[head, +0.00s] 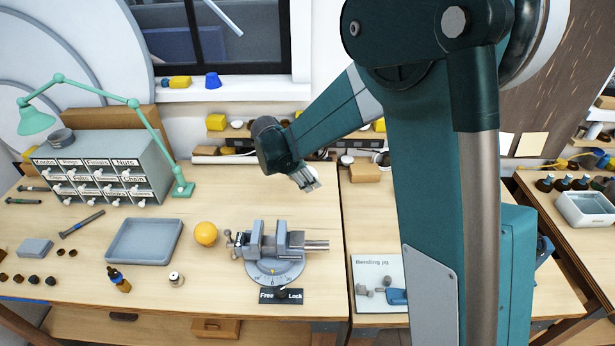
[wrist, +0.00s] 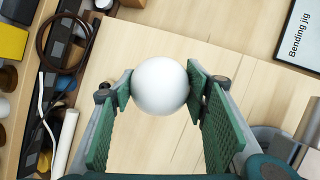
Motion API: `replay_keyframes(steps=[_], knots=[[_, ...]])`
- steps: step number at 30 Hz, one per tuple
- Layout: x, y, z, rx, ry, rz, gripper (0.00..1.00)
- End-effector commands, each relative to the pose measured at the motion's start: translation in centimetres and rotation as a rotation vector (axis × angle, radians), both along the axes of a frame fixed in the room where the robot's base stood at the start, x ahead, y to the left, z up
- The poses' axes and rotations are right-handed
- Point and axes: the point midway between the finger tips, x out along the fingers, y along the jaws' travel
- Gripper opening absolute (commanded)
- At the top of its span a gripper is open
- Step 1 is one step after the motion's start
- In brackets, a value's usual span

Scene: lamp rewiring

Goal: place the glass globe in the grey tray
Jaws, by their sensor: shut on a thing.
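A white glass globe (wrist: 160,86) sits between the green padded fingers of my gripper (wrist: 160,88) in the wrist view, with a pad against each side. My gripper is shut on it. My gripper is to the right of the tray and farther back.
A yellow-orange ball (head: 205,234) lies between the tray and the vise (head: 274,247). A labelled drawer cabinet (head: 103,172) and a green lamp (head: 183,188) stand behind the tray.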

Motion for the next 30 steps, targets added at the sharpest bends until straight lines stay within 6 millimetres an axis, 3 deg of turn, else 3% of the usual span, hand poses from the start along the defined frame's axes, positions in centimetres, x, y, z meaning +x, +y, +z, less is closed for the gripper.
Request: replay_keyframes(steps=[11, 17, 23, 30], knots=[[0.0, 0.1, 0.0, 0.000, -0.001, 0.001, 0.33], [0.0, 1.6, 0.0, 0.000, 0.000, 0.021, 0.33], [-0.1, 5.6, 0.0, 0.001, 0.001, 0.072, 0.33], [-0.8, 13.0, 0.1, 0.001, 0.001, 0.167, 0.33]])
